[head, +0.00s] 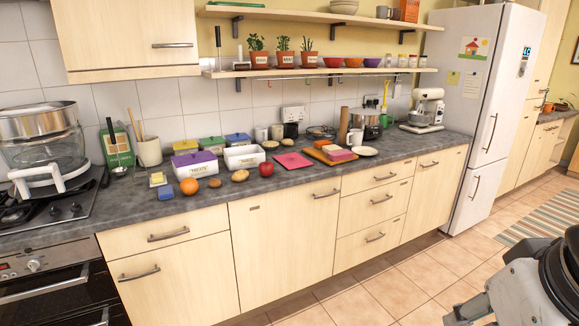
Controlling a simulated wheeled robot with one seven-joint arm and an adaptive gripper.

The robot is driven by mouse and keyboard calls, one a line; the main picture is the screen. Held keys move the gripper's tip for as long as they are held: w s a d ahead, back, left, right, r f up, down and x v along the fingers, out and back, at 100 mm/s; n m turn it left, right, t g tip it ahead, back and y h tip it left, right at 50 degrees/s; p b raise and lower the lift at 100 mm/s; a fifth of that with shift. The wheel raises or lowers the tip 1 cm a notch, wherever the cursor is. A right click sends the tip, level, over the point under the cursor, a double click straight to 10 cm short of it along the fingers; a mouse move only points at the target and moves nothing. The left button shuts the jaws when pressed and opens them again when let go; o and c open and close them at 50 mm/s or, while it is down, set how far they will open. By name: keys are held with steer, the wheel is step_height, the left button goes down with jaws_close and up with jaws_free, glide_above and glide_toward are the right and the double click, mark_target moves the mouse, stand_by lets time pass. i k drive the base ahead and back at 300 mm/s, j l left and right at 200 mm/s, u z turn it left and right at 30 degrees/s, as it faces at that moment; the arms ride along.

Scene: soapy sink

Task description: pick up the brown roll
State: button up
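At this size I cannot be sure which of the two brown items is bread. My gripper (466,312) is partly in view at the bottom right, over the tiled floor and far from the roll. Its lower part is cut off by the picture edge, so its opening is unclear. I see nothing held in it.
An orange (189,186) and a blue sponge (180,217) lie left of the roll. A white tub (244,157) and purple-lidded tub (199,168) stand behind. A pink cloth (293,161) and wooden board (319,156) lie right. The floor before the cabinets is clear.

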mark_target(241, 175)
steer(key=i+u, duration=0.15)
steer(key=i, duration=0.35)
steer(key=i+l+u, duration=0.15)
steer(key=i, duration=0.35)
steer(key=i+l+u, duration=0.2)
steer(key=i, duration=0.3)
steer(key=i+l+u, duration=0.2)
steer(key=i+u, duration=0.2)
steer(key=i+l+u, duration=0.3)
steer(key=u, duration=0.15)
steer(key=i+l+u, duration=0.5)
steer(key=l+u, duration=0.3)
steer(key=l, duration=0.1)
